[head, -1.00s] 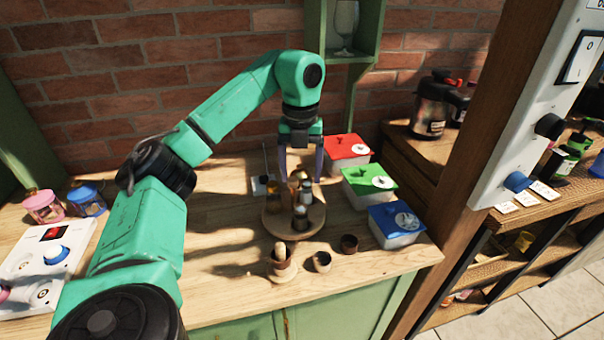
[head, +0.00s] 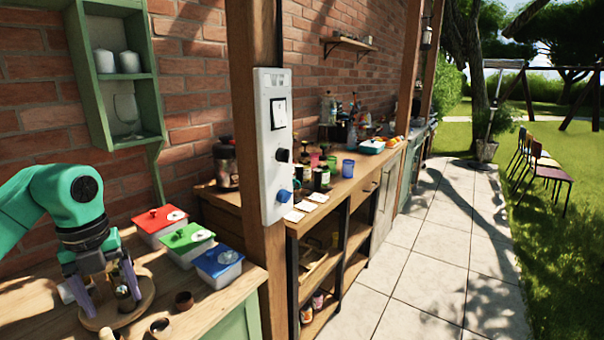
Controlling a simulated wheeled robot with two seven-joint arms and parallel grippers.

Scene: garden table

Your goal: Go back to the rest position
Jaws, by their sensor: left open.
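My left gripper (head: 104,288) hangs over the round wooden tray (head: 142,302) at the lower left of the head view. Its two purple fingers are apart and point down. A small dark bottle (head: 123,298) on the tray shows near the right finger; I cannot tell whether they touch. The gripper hides part of the tray and what stands on it. My green left arm comes in from the left edge. My right gripper is not in view.
Boxes with red (head: 159,222), green (head: 187,240) and blue (head: 219,262) lids stand right of the tray. Small brown cups (head: 184,300) stand in front. A wooden post with a white switch panel (head: 272,150) rises at the table's right end. A paved path (head: 425,260) lies beyond.

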